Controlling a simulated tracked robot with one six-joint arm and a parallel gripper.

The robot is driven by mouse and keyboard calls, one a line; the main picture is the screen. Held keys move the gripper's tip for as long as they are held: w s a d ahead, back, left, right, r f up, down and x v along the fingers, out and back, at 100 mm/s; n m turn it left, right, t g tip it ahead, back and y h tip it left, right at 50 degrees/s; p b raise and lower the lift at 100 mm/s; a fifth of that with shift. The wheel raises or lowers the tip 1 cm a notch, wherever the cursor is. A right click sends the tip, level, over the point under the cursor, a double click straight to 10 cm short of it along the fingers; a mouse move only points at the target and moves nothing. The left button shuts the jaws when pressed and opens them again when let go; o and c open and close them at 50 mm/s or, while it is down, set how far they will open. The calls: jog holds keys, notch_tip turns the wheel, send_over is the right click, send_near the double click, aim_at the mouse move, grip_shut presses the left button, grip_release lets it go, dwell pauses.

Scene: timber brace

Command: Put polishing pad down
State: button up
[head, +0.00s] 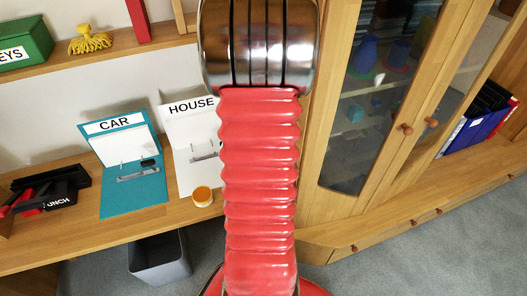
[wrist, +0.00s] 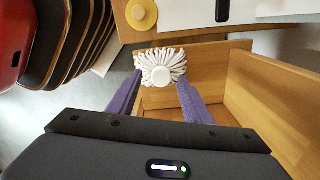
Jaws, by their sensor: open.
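A white, fringed pad with a round white centre, which looks like the polishing pad (wrist: 176,57), is in the wrist view, at the far end of my gripper (wrist: 160,77). My gripper's two purple fingers stand apart, one on each side of the pad. The jaws are open; I cannot tell whether the fingertips still touch it. The pad appears at the back left part of an open wooden drawer or box (wrist: 219,58); whether it rests on the wood is unclear. My gripper is not visible in the head view, where my red arm fills the middle.
A grey bin (head: 160,262) stands below. A glass-door cabinet (head: 350,150) is at right. A yellow fringed item (head: 90,42) lies on the shelf.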

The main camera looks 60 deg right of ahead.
notch_tip(320, 180, up, 10)
jog(key=shift+f, duration=0.15)
jog(key=shift+a, duration=0.15)
dwell(0.8)
jog(key=w+a+r+n+t, duration=0.1)
jog(key=w+a+r+n, duration=0.1)
jog(key=w+a+n, duration=0.4)
jog(key=w+a+r+n+h, duration=0.1)
jog(key=w+a+r+n, duration=0.15)
jog(key=a, duration=0.55)
jog(key=w+a+r+n+t, duration=0.1)
jog(key=w+a+r+n, duration=0.2)
jog(key=a+n, duration=0.35)
jog(key=s+a+n+t, duration=0.1)
jog(key=s+a+n, duration=0.1)
jog(key=a+n, duration=0.5)
jog(key=s+a+r+n+t+y, duration=0.1)
jog(key=a+n+t, duration=0.1)
jog(key=a+n, duration=0.6)
jog(key=a, duration=0.7)
jog(key=shift+s+t, duration=0.3)
jog(key=shift+s, duration=0.1)
jog(key=shift+r, duration=0.1)
jog(key=shift+c, duration=0.3)
